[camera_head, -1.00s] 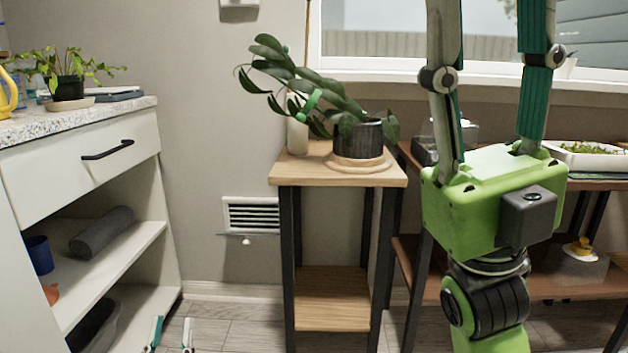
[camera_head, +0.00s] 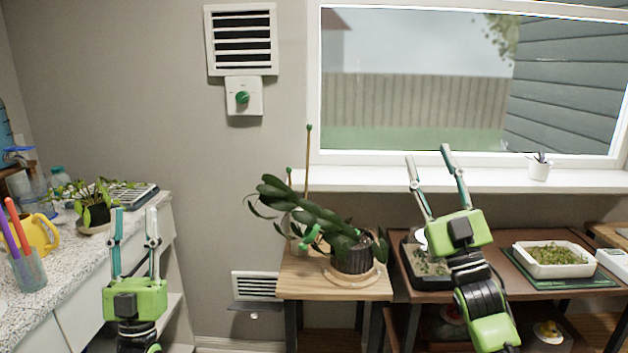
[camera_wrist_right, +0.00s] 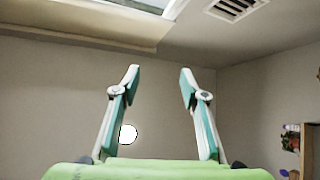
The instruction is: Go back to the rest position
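My left gripper (camera_head: 134,222) is open and points up in front of the counter at the lower left. Nothing is between its fingers. My right gripper (camera_head: 428,155) is open and points up in front of the window sill and the brown shelf table. In the right wrist view my right gripper (camera_wrist_right: 160,70) shows its two fingers apart and empty, with wall and ceiling beyond them.
A leaning plant in a dark pot (camera_head: 352,256) stands on a wooden stand (camera_head: 300,285) between my arms. A white seedling tray (camera_head: 553,260) is at right.

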